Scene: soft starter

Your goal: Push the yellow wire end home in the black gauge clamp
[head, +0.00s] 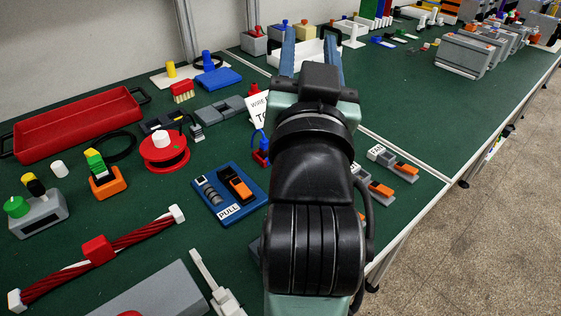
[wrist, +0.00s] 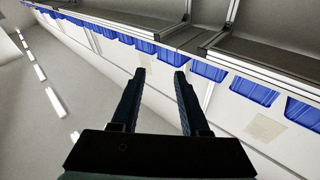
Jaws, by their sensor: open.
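My gripper (head: 310,38) is raised over the back of the bench in the head view, its two blue fingers apart. In the wrist view my gripper (wrist: 160,72) is open, with nothing between the fingers. A small black block (head: 160,123) with yellow and blue bits sits left of the middle; I cannot tell whether it is the gauge clamp. A yellow-and-green piece (head: 95,161) stands on an orange base beside a black cable loop. I cannot tell whether it is the yellow wire end. My gripper is well away from both. My arm hides part of the bench.
A red tray (head: 78,124) lies at the left and a red spool (head: 163,152) stands near the middle. A blue board (head: 229,208) marked PULL lies left of my arm. Blue bins (wrist: 208,71) line a wall in the wrist view. Green bench surface (head: 440,120) is bare at right.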

